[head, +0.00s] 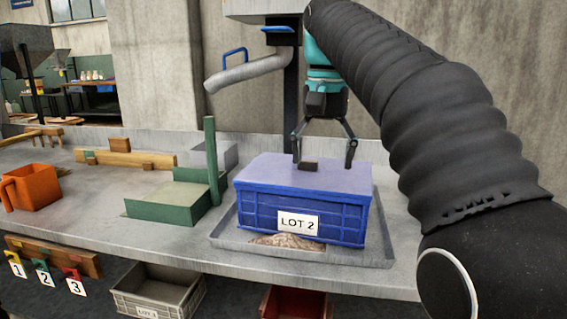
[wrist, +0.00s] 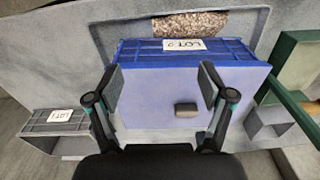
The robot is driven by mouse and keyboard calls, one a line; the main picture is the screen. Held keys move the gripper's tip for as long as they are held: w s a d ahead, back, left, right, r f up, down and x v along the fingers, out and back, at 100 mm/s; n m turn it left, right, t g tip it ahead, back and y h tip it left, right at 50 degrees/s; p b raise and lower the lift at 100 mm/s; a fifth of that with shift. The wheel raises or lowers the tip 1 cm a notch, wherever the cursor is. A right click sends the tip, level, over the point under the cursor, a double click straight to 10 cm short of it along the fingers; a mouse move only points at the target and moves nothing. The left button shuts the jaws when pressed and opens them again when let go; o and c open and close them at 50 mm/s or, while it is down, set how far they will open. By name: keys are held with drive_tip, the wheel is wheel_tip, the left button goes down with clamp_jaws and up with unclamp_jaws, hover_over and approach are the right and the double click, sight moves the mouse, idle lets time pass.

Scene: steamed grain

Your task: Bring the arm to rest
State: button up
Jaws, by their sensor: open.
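My gripper (head: 324,150) is open over the lid of a blue crate labelled LOT 2 (head: 262,208). In the wrist view my gripper (wrist: 160,82) has its two fingers spread wide on either side of a small dark block (wrist: 186,109) on the pale lid (wrist: 150,128). The block also shows in the head view (head: 308,164) between the fingers. Nothing is between the pads in contact that I can see. The crate stands on a shallow grey tray (head: 225,240). My arm comes in from the right and hides part of the counter.
Grain (head: 288,241) lies in the tray's front. A green stand with a post (head: 212,160) is left of the crate. An orange jug (head: 36,186) stands far left. A metal spout (head: 248,72) hangs behind. Grey (head: 155,290) and red (head: 296,302) bins sit below the counter.

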drive_tip(key=s+d+f+n+t, duration=0.1)
drive_tip(key=s+d+f, duration=0.3)
drive_tip(key=s+f, duration=0.6)
drive_tip(key=s+d+f+n+t, duration=0.2)
drive_tip(key=s+d+f+t, duration=0.2)
drive_tip(key=s+f, duration=0.6)
wheel_tip(320, 180, down, 6)
drive_tip(key=shift+s+d, duration=0.15)
drive_tip(key=shift+d, duration=0.3)
